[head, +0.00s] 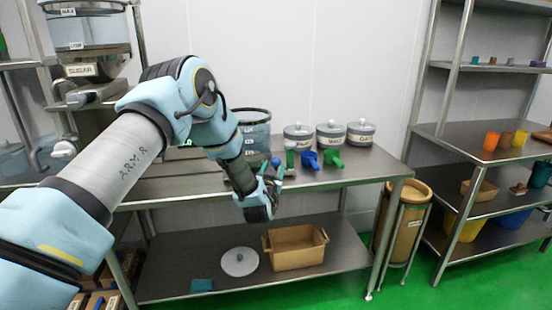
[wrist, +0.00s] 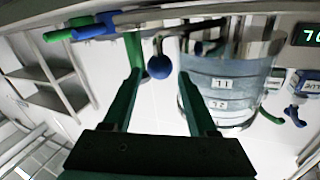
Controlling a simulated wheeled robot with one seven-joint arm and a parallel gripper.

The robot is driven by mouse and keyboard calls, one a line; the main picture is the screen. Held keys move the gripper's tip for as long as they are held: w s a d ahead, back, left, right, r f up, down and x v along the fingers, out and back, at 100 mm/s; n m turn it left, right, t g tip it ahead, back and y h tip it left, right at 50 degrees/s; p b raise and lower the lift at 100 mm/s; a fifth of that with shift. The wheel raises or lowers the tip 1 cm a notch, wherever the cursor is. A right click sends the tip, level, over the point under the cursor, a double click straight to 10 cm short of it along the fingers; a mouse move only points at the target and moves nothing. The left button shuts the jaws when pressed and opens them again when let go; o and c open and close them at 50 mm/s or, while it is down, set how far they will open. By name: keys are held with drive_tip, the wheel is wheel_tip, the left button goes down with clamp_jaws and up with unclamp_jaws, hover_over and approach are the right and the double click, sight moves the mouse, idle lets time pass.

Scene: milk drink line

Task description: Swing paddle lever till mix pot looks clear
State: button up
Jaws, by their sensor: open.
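The mix pot (head: 252,128) is a see-through, blue-grey tinted vessel with a dark rim on the steel table, partly hidden by my arm. In the wrist view the pot (wrist: 222,88) appears upside down on the right, with number labels on its wall. Whether its contents are clear or cloudy I cannot tell. The paddle lever's dark blue ball knob (head: 276,162) shows beside my gripper. In the wrist view the knob (wrist: 159,67) is on a short metal stem, ahead of and between my fingers. My gripper (wrist: 160,85) is open, and I see no contact with the knob.
A sugar hopper (head: 85,70) is at the left. A cardboard box (head: 295,250) and white disc (head: 239,262) lie on the lower shelf. A bin (head: 405,225) stands right.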

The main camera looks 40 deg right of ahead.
sight(275, 164)
drive_tip(key=shift+p+x, duration=0.6)
drive_tip(key=shift+x, duration=1.8)
drive_tip(key=shift+c, duration=0.2)
clamp_jaws()
